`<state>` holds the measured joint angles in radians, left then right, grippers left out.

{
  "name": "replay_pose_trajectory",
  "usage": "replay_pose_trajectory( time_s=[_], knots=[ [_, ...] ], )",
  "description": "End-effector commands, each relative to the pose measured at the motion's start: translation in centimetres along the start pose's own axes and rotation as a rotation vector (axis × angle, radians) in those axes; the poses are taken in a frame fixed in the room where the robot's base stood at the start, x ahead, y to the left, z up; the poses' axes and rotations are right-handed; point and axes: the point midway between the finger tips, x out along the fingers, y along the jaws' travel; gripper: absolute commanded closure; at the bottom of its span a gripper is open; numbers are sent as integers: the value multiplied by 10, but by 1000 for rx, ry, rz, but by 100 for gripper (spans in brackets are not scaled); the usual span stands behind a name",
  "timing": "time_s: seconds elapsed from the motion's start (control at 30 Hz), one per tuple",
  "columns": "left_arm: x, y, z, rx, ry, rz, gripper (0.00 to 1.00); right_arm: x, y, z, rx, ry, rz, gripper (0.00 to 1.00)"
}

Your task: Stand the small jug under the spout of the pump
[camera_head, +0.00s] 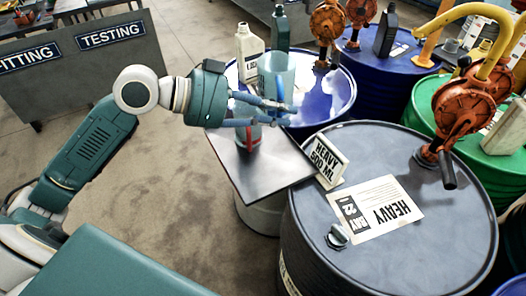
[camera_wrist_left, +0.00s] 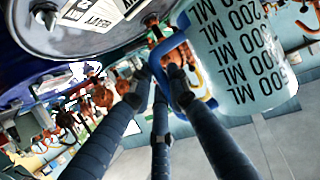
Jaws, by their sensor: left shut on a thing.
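A translucent teal jug (camera_head: 277,72) with black "ML" marks is held up at the upper middle of the head view. It fills the upper right of the left wrist view (camera_wrist_left: 245,55). My left gripper (camera_head: 280,110) is shut on its blue handle (camera_wrist_left: 178,62), and its fingers (camera_wrist_left: 165,75) show in the left wrist view. The jug looks roughly upright above the far end of a dark metal plate. An orange pump (camera_head: 464,112) with a yellow pipe (camera_head: 484,28) stands to the right, on the dark "HEAVY" drum (camera_head: 400,255). Its spout opening is unclear. My right gripper is out of view.
A red and grey object (camera_head: 249,139) rests on the metal plate (camera_head: 262,178). A "HEAVY 500 ML" sign (camera_head: 327,160) and a black cap (camera_head: 337,237) are on the drum. A pale bottle (camera_head: 248,52), blue drums and other pumps (camera_head: 327,24) stand behind.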

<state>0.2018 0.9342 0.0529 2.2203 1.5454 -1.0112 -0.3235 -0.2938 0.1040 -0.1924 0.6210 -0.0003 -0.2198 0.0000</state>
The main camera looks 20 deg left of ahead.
Motion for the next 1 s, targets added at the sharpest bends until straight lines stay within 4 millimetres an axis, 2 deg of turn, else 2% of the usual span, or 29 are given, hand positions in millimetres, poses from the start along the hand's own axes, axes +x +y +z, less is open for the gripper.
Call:
replay_pose_trajectory(
  time_s=[0.1, 0.23, 0.37, 0.7, 0.8, 1.0],
  knots=[
    [0, -14, -14, -5, -4, -32, 100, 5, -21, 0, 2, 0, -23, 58],
    [4, -18, -9, -20, -6, -40, 100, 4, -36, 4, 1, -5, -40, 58],
    [14, -17, 18, -27, -8, -39, 100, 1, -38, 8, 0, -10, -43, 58],
    [47, -18, 99, -25, -5, -41, 100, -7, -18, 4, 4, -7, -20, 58],
    [53, -18, 115, -21, -5, -42, 100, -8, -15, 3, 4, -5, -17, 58],
    [60, -18, 131, -18, -4, -42, 100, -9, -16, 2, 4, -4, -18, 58]
  ],
)
